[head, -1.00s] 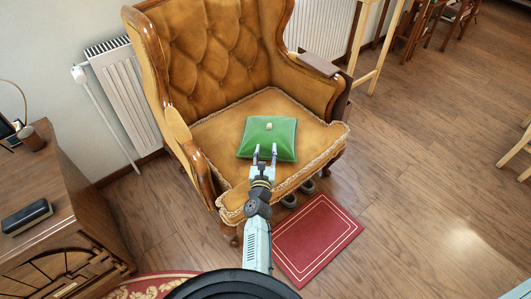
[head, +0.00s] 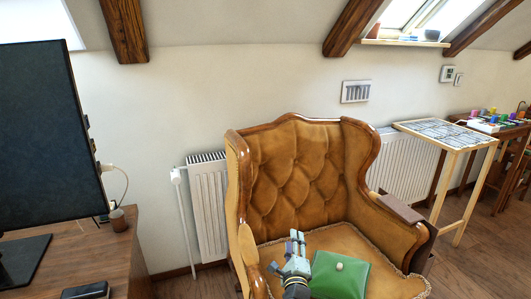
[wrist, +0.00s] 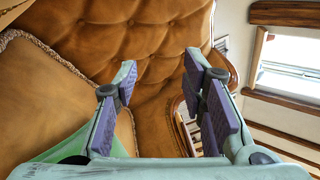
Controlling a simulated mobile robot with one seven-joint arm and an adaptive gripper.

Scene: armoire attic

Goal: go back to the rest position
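My gripper (head: 296,242) is in front of the brown tufted armchair (head: 302,172), above its seat, at the bottom of the head view. In the wrist view my gripper (wrist: 166,85) has its two purple-padded fingers apart with nothing between them. The armchair's tufted back (wrist: 140,40) fills much of the wrist view behind the fingers. A green cushion (head: 338,278) with a small pale object (head: 339,266) on it lies on the seat, just right of my gripper. A bit of green shows at the lower left of the wrist view.
A wooden desk (head: 85,250) with a dark monitor (head: 45,135) stands at the left. A white radiator (head: 208,205) is behind the chair. A light wooden table (head: 447,133) stands at the right. The air above the chair seat is free.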

